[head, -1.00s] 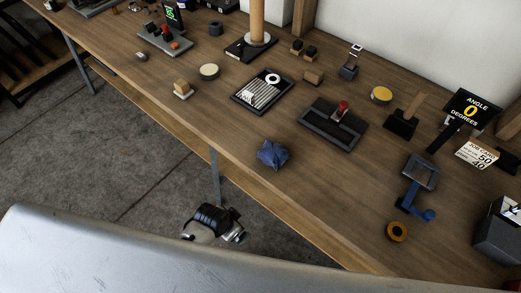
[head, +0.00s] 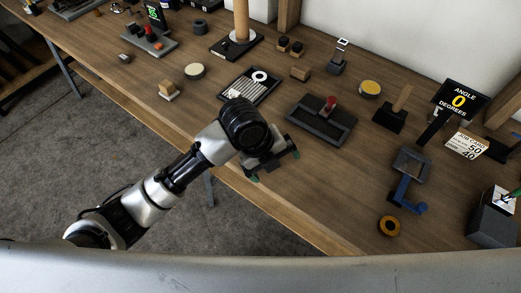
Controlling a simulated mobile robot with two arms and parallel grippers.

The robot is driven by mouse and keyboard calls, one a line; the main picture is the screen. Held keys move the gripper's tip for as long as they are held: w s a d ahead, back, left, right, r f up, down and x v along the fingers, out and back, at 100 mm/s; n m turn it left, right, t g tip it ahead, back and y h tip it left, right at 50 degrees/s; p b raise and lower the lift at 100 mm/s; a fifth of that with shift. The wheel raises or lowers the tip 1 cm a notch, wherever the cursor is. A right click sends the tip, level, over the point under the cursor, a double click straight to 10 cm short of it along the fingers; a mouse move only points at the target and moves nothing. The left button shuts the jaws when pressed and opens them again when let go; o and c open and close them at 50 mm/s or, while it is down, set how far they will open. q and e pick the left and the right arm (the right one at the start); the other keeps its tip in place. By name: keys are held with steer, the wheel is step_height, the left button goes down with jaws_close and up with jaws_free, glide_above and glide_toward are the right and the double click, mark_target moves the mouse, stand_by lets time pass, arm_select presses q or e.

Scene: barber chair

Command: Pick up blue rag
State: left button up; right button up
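The blue rag does not show now; my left arm and gripper cover the spot near the table's front edge where it lay in the earlier head view. My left gripper (head: 275,168) hangs over that spot, with its two fingers spread apart. Whether it touches the rag cannot be seen. My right gripper is not in view.
A black tray with a red-knobbed piece (head: 320,121) lies right of my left gripper, and a striped black plate (head: 249,86) lies behind it. A blue stand (head: 407,190) and an orange ring (head: 389,225) are farther right. The wooden tabletop (head: 330,190) is clear in front.

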arm_select(q)
steer(key=w+r+m+y, duration=0.1)
steer(key=w+m, duration=0.1)
steer(key=m, duration=0.1)
steer(key=w+a+r+m+y, duration=0.1)
steer(key=w+r+m, duration=0.1)
steer(key=m, duration=0.2)
steer(key=w+a+r+m+y, duration=0.1)
steer(key=w+m+y, duration=0.1)
steer(key=m, duration=0.2)
steer(key=shift+a+r+g, duration=0.15)
steer(key=shift+r+g, duration=0.15)
steer(key=shift+r, duration=0.05)
steer(key=shift+w+a+m, duration=0.1)
steer(key=shift+w+m, duration=0.05)
steer(key=shift+m, duration=0.25)
step_height(320, 180, down, 5)
steer(key=shift+f, duration=0.1)
steer(key=shift+w+f+p, duration=0.25)
steer(key=shift+f, duration=1.1)
steer(key=shift+w+f+p, duration=0.2)
steer(key=shift+f+p, duration=0.05)
steer(key=shift+f, duration=1.05)
steer(key=c, duration=1)
steer(key=shift+o, duration=0.2)
steer(key=shift+r, duration=0.1)
